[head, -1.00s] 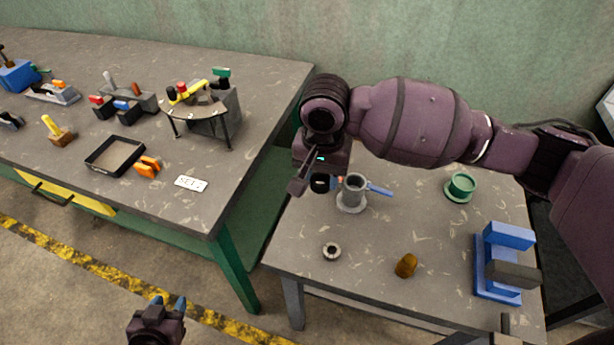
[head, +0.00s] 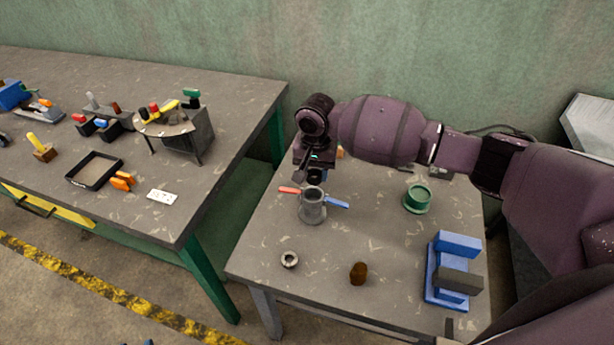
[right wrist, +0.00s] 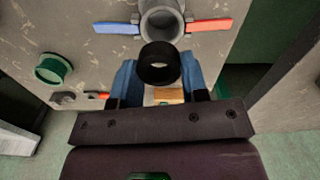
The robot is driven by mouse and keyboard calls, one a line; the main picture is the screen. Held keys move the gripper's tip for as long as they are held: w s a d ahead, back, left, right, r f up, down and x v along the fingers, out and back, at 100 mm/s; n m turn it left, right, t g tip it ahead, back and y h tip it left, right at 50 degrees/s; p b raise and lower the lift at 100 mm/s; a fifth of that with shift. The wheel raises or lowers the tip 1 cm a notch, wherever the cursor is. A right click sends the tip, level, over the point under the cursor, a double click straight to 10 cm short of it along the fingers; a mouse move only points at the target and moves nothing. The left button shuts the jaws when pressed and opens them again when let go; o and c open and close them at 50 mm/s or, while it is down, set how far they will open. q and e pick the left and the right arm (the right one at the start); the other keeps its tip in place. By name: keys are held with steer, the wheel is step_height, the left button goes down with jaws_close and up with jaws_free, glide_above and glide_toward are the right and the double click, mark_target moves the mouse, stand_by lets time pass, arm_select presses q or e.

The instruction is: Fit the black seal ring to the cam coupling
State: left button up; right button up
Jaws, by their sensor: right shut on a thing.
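The grey cam coupling (head: 313,208) stands upright on the right-hand table, with a red lever (head: 289,190) and a blue lever (head: 336,203) spread to either side. It also shows at the top of the right wrist view (right wrist: 162,20). My right gripper (right wrist: 160,78) is shut on the black seal ring (right wrist: 159,62), which sits between its blue fingertips. In the head view the ring (head: 316,177) is just behind the coupling, apart from its mouth as far as I can tell. Of my left gripper only a bluish tip (head: 149,342) shows at the bottom edge.
A small metal ring (head: 289,260), a brown cylinder (head: 358,273), a green flanged cup (head: 417,199) and a blue fixture with a grey block (head: 447,279) stand around the coupling. The left table holds a black tray (head: 94,184) and a white card (head: 162,197).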

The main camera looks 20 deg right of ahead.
mark_target(313, 183)
steer(key=shift+w+f+n, duration=0.1)
steer(key=shift+w+n, duration=0.1)
steer(key=shift+n, duration=0.2)
steer(key=shift+a+f+b, duration=0.15)
steer(key=shift+f+b, duration=0.1)
steer(key=shift+b, duration=0.05)
step_height(313, 183, down, 4)
steer(key=b, duration=0.4)
steer(key=shift+b, duration=0.3)
steer(key=shift+f, duration=0.2)
steer(key=shift+r, duration=0.1)
steer(key=shift+f, duration=0.45)
steer(key=shift+f, duration=0.1)
